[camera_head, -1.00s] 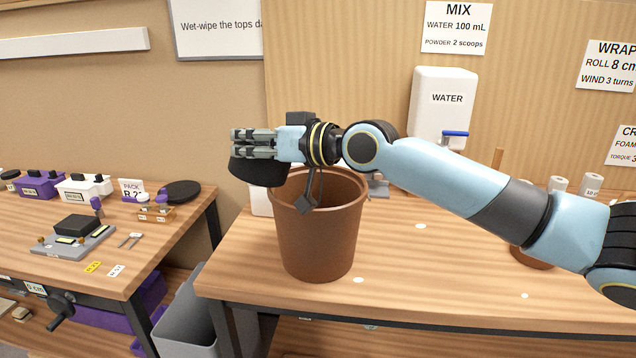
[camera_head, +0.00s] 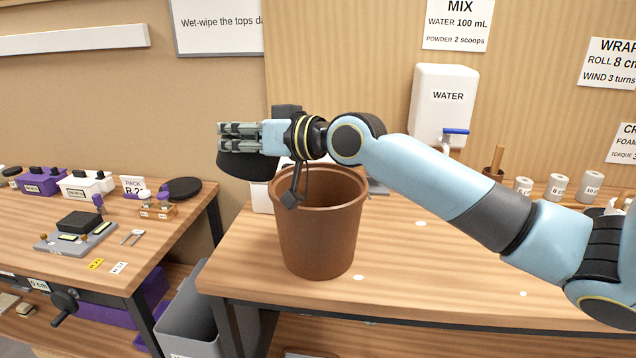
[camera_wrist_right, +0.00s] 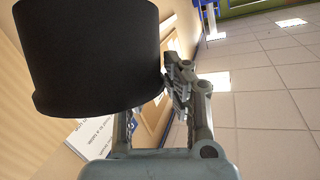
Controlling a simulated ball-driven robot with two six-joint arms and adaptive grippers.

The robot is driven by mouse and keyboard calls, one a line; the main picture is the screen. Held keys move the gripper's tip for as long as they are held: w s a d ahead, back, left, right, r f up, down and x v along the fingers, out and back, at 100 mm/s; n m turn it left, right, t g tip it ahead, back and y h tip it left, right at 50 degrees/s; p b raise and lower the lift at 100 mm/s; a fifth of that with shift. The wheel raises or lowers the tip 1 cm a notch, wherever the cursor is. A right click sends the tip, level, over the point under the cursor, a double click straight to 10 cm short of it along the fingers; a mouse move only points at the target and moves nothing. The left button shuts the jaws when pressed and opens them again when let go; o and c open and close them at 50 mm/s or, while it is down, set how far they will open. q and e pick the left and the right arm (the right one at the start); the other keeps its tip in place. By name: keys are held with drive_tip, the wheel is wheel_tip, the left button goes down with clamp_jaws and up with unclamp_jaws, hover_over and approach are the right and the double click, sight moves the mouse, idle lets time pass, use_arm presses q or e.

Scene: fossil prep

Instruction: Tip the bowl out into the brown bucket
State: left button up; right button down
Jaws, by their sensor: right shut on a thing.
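The brown bucket (camera_head: 318,240) stands upright on the right-hand wooden bench, its mouth open upward. My right gripper (camera_head: 228,138) is left of the bucket's rim and higher than it, shut on the black bowl (camera_head: 247,166). The bowl hangs below the fingers, mostly left of the bucket's mouth. In the right wrist view the bowl (camera_wrist_right: 90,55) fills the upper left beside the fingers. The bowl's inside and any contents are hidden. The bucket's inside shows only in part. My left gripper does not show.
A white water dispenser (camera_head: 440,105) with a blue tap stands behind my right arm. A grey bin (camera_head: 190,318) sits between the benches. The left bench (camera_head: 150,262) holds small boxes, tools and a black disc (camera_head: 182,188). The bench front right of the bucket is mostly clear.

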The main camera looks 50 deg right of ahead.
drive_tip(key=shift+d+f+m+t+b, duration=0.2)
drive_tip(key=shift+f+b, duration=0.25)
drive_tip(key=shift+b, duration=0.55)
drive_tip(key=shift+d+f+m+t+b, duration=0.1)
drive_tip(key=shift+f+m+t+b, duration=0.25)
drive_tip(key=shift+b, duration=0.65)
drive_tip(key=shift+s+f, duration=0.1)
drive_tip(key=shift+d+f+y+b, duration=0.15)
drive_tip(key=shift+y+b, duration=0.15)
drive_tip(key=shift+b, duration=0.2)
drive_tip(key=shift+s+d+f+m+t+b, duration=0.2)
drive_tip(key=shift+m+t+b, duration=0.3)
drive_tip(key=shift+b, duration=0.65)
drive_tip(key=shift+w, duration=0.1)
drive_tip(key=shift+d+f+m+t+b, duration=0.15)
drive_tip(key=shift+d+m+t+b, duration=0.3)
drive_tip(key=shift+b, duration=0.9)
drive_tip(key=shift+a+m, duration=0.1)
drive_tip(key=shift+m, duration=0.2)
drive_tip(key=shift+s, duration=0.2)
